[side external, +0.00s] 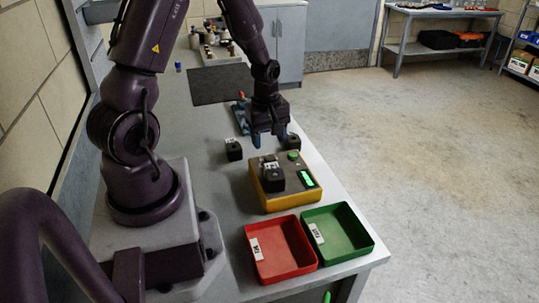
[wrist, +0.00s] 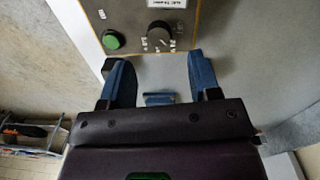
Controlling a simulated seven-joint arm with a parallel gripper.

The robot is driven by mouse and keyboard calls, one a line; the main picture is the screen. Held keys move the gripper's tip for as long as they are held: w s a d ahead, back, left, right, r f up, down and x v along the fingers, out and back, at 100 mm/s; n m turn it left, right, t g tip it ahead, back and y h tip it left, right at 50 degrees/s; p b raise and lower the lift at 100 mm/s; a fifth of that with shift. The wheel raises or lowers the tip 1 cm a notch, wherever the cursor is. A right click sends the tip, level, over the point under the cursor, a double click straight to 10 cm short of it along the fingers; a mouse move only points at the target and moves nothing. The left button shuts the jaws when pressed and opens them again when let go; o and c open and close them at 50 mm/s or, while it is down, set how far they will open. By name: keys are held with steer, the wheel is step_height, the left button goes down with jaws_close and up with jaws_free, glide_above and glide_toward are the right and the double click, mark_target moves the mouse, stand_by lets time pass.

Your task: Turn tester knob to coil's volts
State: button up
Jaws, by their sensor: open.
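The tester (side external: 265,197) is a yellow-sided box with a grey top, a green button (side external: 293,155) and a lit green display (side external: 307,179). A dark coil block (side external: 273,181) sits on its top. In the wrist view the round dark knob (wrist: 160,36) is beside the green button (wrist: 113,40), with small white marks around it too small to read. My gripper (side external: 268,139) is at the tester's far edge. In the wrist view its blue fingers (wrist: 160,62) are spread wide and empty, just short of the knob. The coil's voltage cannot be read.
A red tray (side external: 260,270) and a green tray (side external: 345,252) stand at the bench's front. A dark panel (side external: 215,85) stands farther back.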

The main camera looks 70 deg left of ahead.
mark_target(270, 157)
step_height(270, 157, down, 6)
steer(key=shift+w+r, duration=0.1)
steer(key=shift+w, duration=0.05)
steer(key=shift+c, duration=0.5)
steer(key=c, duration=0.8)
steer(key=shift+c, duration=0.2)
